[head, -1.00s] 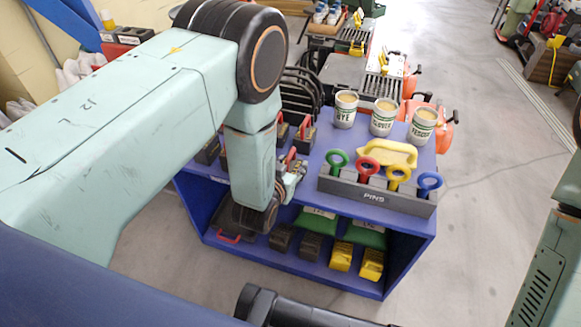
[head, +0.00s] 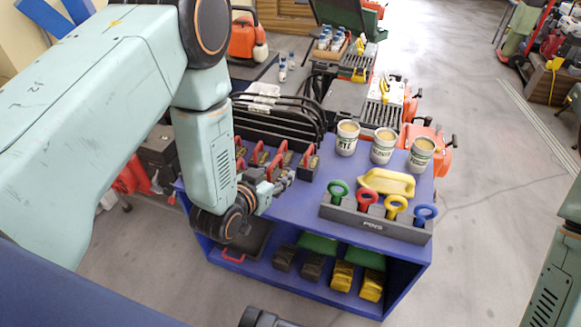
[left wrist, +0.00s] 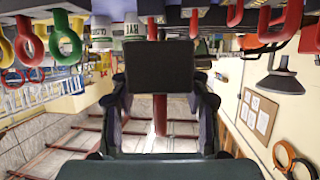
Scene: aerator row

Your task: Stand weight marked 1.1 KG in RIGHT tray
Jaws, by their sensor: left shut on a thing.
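My left gripper (head: 277,184) is beside the blue unit's top, close to the weights. In the left wrist view, which is upside down, its fingers (left wrist: 160,90) are shut on a dark square block (left wrist: 158,65), apparently a weight. A red bar shows below the block; I cannot tell whether it belongs to it. In the head view I cannot make out the held block. Several dark weights with red handles (head: 310,164) stand in a row on the top's left side. Their markings are unreadable. I cannot identify the right tray. My right gripper is not in view.
The blue unit (head: 340,286) carries three cups (head: 383,147), a yellow-handled item (head: 387,182) and a dark pin rack (head: 375,222) with coloured rings. Its lower shelf holds dark and yellow blocks (head: 342,276). Black curved bars (head: 285,115) stand behind the weights.

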